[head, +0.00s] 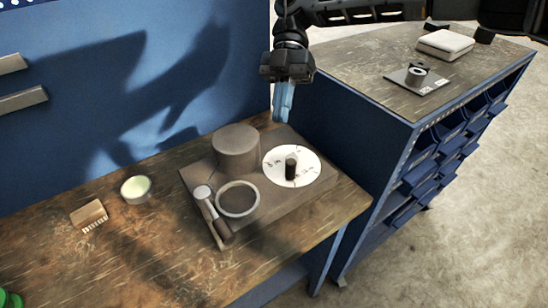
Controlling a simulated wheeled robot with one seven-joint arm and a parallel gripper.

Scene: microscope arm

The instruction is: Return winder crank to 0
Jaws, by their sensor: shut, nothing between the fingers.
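A winder device sits on the wooden bench, on a flat brown base plate (298,206). On its right is a white dial (305,176) with small dark markings, too small to read. A dark upright knob (291,168) stands on the dial. At the left front a grey-tipped lever (209,207) lies beside a round dark cup with a pale rim (238,214). I cannot tell for sure which part is the crank. My gripper (283,118) points down with its blue fingers shut and empty. It appears above and behind the dial, apart from the device.
A brown cylinder (236,147) stands at the back of the plate. A small brush (89,215) and a pale round dish (135,189) lie to the left. A blue wall (60,110) is behind. A blue drawer cabinet (385,150) stands at right. The bench front is mostly clear.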

